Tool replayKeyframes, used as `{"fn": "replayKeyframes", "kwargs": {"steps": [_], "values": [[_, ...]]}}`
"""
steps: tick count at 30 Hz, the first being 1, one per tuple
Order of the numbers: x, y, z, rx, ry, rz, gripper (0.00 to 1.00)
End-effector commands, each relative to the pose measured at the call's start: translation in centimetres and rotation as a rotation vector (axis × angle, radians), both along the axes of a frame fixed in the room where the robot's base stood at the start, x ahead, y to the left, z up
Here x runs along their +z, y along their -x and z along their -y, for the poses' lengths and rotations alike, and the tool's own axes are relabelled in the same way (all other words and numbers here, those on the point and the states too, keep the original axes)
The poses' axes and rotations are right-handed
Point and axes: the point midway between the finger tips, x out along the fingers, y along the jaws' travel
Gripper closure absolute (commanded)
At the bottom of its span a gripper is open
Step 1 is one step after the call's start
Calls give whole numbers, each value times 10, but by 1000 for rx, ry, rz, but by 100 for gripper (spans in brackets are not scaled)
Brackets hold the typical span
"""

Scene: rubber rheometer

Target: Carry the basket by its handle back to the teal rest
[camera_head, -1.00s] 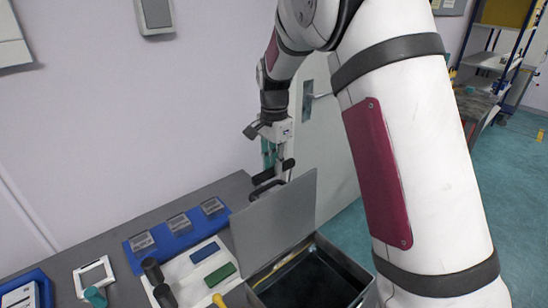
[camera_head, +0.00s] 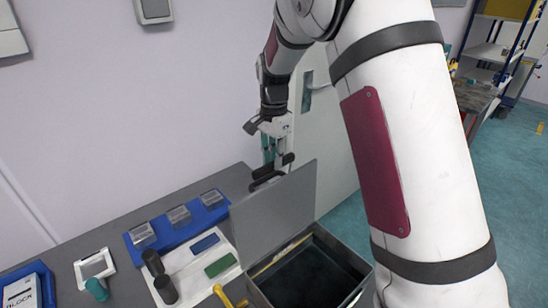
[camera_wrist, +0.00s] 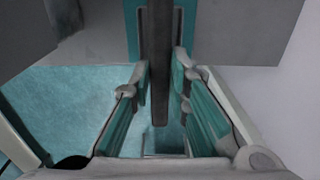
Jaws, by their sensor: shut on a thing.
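In the head view my gripper (camera_head: 271,158) points down at the table's far right corner, behind the raised grey panel. Black bar-like parts, apparently the handle (camera_head: 264,180), show at its fingertips. In the wrist view my gripper (camera_wrist: 164,80) has its teal-padded fingers on both sides of a long dark bar, which I take to be the basket's handle (camera_wrist: 158,60). The basket's body cannot be made out in either view. A teal piece (camera_wrist: 132,22) flanks the bar at the top of the wrist view. It may be the teal rest, but I cannot tell.
An open metal box (camera_head: 262,299) with the raised grey panel (camera_head: 275,215) stands just in front of my gripper. A blue rack (camera_head: 160,238), a white tray (camera_head: 190,279) and a white frame (camera_head: 95,266) lie to the left. A wall is behind the table; teal floor is at right.

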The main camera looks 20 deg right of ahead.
Motion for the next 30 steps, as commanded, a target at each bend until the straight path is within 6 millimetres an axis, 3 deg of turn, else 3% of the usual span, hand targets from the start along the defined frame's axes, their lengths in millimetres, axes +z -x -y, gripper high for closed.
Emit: {"fn": "replayKeyframes", "kwargs": {"steps": [29,30], "values": [[-10,0,0,0,0,1,100],[-10,0,0,0,0,1,77]]}}
